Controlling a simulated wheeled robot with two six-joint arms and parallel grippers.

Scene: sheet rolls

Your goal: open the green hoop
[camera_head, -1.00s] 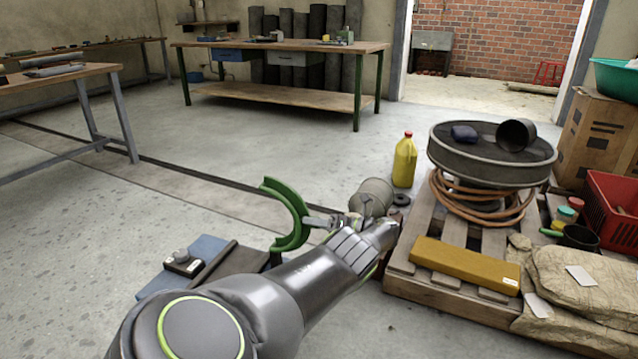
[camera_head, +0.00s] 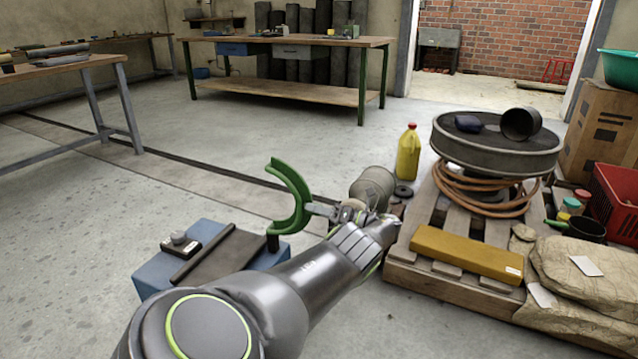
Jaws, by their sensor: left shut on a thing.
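The green hoop (camera_head: 290,208) is a thick C-shaped half ring, upright, with its open side to the left in the picture. Its lower end stands close to a small black post at the right back corner of a blue box (camera_head: 160,272); I cannot tell if they are joined. My left gripper (camera_head: 316,208) reaches the hoop's outer right side and is shut on it near mid-height. My left forearm hides the front right of the blue box. My right gripper is not in view.
A small knobbed block (camera_head: 180,243) and a dark bar (camera_head: 205,253) lie on the blue box. A yellow bottle (camera_head: 408,155) stands behind. The floor on the left is clear.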

